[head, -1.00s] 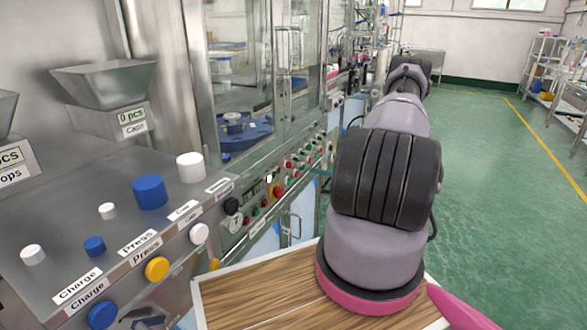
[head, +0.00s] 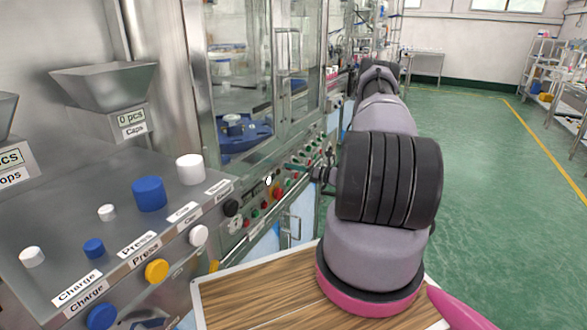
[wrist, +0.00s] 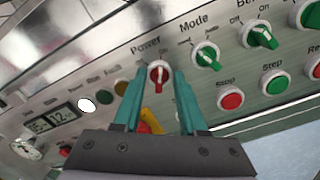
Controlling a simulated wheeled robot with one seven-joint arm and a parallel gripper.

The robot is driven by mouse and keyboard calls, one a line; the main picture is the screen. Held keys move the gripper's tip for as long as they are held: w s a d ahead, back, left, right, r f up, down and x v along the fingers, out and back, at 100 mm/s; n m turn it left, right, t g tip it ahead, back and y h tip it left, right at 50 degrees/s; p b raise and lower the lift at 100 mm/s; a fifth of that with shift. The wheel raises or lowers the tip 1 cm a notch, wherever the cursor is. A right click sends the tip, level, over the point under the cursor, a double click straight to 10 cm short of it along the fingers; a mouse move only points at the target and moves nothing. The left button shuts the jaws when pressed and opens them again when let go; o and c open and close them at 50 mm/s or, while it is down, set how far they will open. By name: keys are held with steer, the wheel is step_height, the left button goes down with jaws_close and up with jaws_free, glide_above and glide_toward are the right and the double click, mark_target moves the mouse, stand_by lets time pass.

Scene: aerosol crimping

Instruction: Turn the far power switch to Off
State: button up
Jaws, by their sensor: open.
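The power switch (wrist: 158,75) is a red rotary knob with a white pointer, under the label "Power" in the wrist view. My gripper (wrist: 157,82) is open, with its two teal fingers on either side of this knob. The fingertips look close to the panel; I cannot tell whether they touch the knob. The words beside the knob are too small or covered to read. In the head view my gripper (head: 296,167) is small and at the control panel (head: 262,192) of the glass-walled machine.
A green "Mode" knob (wrist: 206,56) sits just right of the power switch, with another green knob (wrist: 262,36) beyond it. Red stop buttons (wrist: 230,98) are below. A yellow-and-red control (wrist: 150,122) lies partly behind my gripper. Open green floor (head: 475,180) is at right.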

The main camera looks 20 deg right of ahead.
jaws_close()
steer(key=shift+n, duration=0.4)
steer(key=n, duration=1.1)
steer(key=shift+s+a, duration=0.1)
steer(key=shift+s, duration=0.1)
stand_by(0.4)
jaws_free()
